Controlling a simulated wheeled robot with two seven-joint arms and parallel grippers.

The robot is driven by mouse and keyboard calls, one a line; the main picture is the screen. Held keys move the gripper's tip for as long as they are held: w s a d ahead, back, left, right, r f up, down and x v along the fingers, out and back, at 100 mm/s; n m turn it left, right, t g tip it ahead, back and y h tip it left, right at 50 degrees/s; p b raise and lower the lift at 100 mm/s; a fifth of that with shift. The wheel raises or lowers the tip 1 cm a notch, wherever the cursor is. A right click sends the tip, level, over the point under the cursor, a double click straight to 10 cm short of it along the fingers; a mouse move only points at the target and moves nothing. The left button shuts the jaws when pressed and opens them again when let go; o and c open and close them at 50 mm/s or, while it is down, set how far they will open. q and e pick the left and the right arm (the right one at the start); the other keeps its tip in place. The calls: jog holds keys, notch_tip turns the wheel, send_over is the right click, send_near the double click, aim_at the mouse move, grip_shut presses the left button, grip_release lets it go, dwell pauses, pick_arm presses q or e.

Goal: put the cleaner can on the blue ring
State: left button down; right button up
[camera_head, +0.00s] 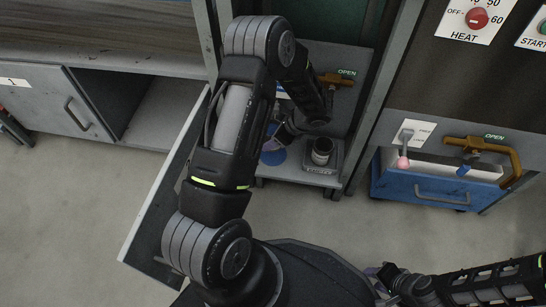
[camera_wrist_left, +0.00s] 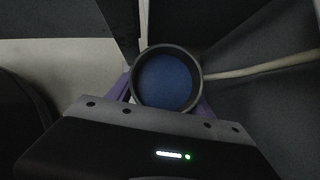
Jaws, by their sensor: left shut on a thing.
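My left gripper (camera_head: 270,142) reaches into the open compartment, partly hidden behind my own left arm. In the left wrist view its purple fingers (camera_wrist_left: 122,88) are shut on a round can (camera_wrist_left: 199,82) with a dark rim and a blue inner face, which I take as the cleaner can. In the head view a flat blue round patch (camera_head: 273,157), likely the blue ring, shows on the shelf just below the gripper. I cannot tell whether the can touches it. My right gripper (camera_head: 380,275) is at the bottom, small and partly hidden, its jaws unclear.
A dark round container (camera_head: 321,151) stands on a small grey base to the right of the blue patch. A compartment wall (camera_head: 372,110) rises beyond it. A blue drawer (camera_head: 425,190) is at the right. An open door panel (camera_head: 160,200) stands left of my arm.

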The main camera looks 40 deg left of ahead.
pick_arm(q)
jog(key=shift+s+d+r+n, duration=0.1)
jog(key=shift+s+r+n, duration=0.3)
jog(key=shift+n, duration=0.2)
jog(key=shift+f, duration=0.15)
jog(key=b, duration=0.2)
send_over(265, 159)
jog(key=d, duration=0.2)
jog(key=shift+w+d+f, duration=0.1)
jog(key=shift+w+f, duration=0.1)
jog(key=shift+f, duration=1)
jog(key=shift+w+d+f, duration=0.1)
jog(key=shift+w+f, duration=0.1)
jog(key=shift+f, duration=1)
jog(key=shift+f+b, duration=1.4)
jog(key=shift+f, duration=1.1)
